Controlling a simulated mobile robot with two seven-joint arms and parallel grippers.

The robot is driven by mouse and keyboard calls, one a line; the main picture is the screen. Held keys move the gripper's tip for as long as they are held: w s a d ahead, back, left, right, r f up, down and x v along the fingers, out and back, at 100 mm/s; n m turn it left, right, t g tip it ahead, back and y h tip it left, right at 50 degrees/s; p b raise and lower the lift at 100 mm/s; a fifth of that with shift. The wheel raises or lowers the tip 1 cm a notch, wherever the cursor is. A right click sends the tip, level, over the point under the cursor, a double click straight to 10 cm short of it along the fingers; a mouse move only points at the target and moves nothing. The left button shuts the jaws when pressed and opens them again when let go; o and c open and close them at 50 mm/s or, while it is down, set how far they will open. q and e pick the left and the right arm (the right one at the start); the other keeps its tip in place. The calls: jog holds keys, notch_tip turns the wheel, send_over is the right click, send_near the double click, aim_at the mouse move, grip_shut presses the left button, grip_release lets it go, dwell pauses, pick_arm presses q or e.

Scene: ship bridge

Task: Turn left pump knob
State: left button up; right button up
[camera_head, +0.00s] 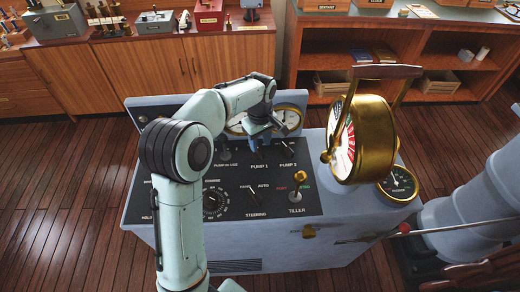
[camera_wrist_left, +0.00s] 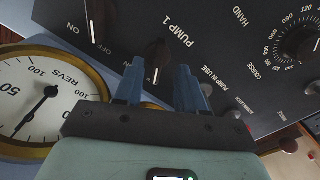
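The black Pump 1 knob (camera_wrist_left: 158,50) is on the dark panel, beside the label "PUMP 1" in the left wrist view. Its white mark points toward my gripper. My left gripper (camera_wrist_left: 160,68) is open, with one blue finger to each side of the knob's near end; I cannot tell whether they touch it. In the head view my left gripper (camera_head: 256,143) is over the panel above the "PUMP 1" label and hides most of that knob. The Pump 2 knob (camera_head: 286,147) shows to its right. My right gripper is not in view.
The console (camera_head: 330,232) has a brass telegraph (camera_head: 375,140) standing at its right side. A tiller lever (camera_head: 299,183) rises from the panel. A round gauge (camera_wrist_left: 42,105) is close beside my left gripper. Wooden cabinets (camera_head: 150,66) stand behind.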

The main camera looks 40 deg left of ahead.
aim_at(260, 151)
pick_arm(q)
jog(key=shift+f, duration=2.05)
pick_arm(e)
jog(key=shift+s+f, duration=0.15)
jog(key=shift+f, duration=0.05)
pick_arm(q)
jog(key=shift+w, duration=0.1)
grip_shut()
jog(key=m, duration=0.6)
jog(key=shift+s+a+m, duration=0.15)
jog(key=shift+s+m, duration=0.1)
jog(key=shift+m, duration=0.05)
jog(key=m, duration=0.5)
jog(key=shift+s+a+r+p, duration=0.1)
jog(key=shift+a+p, duration=0.15)
jog(key=shift+p, duration=0.05)
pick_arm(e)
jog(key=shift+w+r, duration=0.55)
pick_arm(q)
jog(key=shift+m, duration=0.3)
